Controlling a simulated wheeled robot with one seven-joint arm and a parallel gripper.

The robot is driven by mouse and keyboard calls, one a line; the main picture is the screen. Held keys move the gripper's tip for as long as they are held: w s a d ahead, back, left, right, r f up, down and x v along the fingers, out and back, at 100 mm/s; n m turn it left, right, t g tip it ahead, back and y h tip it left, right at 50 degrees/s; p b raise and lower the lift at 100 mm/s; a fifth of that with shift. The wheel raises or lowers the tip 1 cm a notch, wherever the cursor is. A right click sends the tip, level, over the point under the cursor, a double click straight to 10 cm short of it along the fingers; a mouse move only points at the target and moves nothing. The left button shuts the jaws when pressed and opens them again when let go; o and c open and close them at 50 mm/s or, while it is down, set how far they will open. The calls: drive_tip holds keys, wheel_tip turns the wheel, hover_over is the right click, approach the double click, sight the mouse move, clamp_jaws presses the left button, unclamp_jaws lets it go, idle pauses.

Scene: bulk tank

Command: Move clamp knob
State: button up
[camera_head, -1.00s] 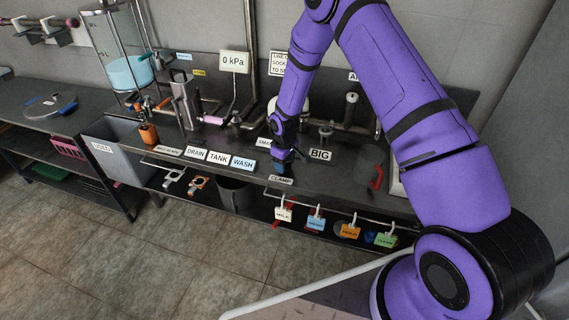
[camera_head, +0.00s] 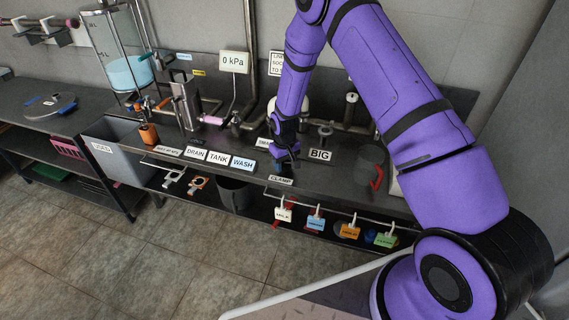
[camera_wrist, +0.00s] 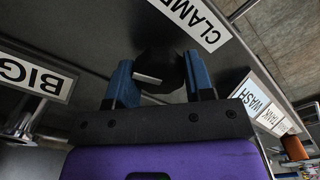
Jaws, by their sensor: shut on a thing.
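The clamp knob (camera_wrist: 160,66) is a dark round knob in the wrist view, just behind the CLAMP label (camera_wrist: 196,22). My gripper (camera_wrist: 160,80) has its two blue fingers on either side of the knob and is shut on it. A small pale bar shows at the knob between the fingers. In the head view my gripper (camera_head: 284,160) is low at the bench, behind the CLAMP label (camera_head: 281,181), and hides the knob.
The BIG label (camera_head: 319,155) stands to the right of my gripper. The WASH label (camera_head: 243,163) is to the left. A grey jug with a red handle (camera_head: 376,177) stands further right. Coloured tags (camera_head: 316,224) hang from the rail below the bench front.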

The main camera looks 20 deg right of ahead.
drive_tip(key=o, duration=0.9)
drive_tip(key=shift+o, duration=0.2)
wheel_tip(320, 180, up, 11)
idle(0.3)
drive_tip(key=s+d+r+t, duration=0.1)
drive_tip(key=s+r, duration=0.3)
drive_tip(key=r, duration=0.5)
drive_tip(key=s+d+r+m+t, duration=0.15)
drive_tip(key=s+r, duration=0.25)
drive_tip(key=r, duration=0.6)
drive_tip(key=s+d+r, duration=0.2)
drive_tip(key=s+r, duration=0.2)
drive_tip(key=r, duration=0.5)
drive_tip(key=s+r+t, duration=0.1)
drive_tip(key=s+r, duration=0.2)
drive_tip(key=s, duration=0.5)
drive_tip(key=s+d+r, duration=0.1)
drive_tip(key=s+r, duration=0.3)
drive_tip(key=s, duration=0.5)
drive_tip(key=s+d+r+m+t, duration=0.1)
drive_tip(key=s+r, duration=0.2)
drive_tip(key=s, duration=0.5)
drive_tip(key=shift+s+d+r+t, duration=0.2)
drive_tip(key=shift+s+r+t, duration=0.15)
drive_tip(key=shift+r, duration=0.05)
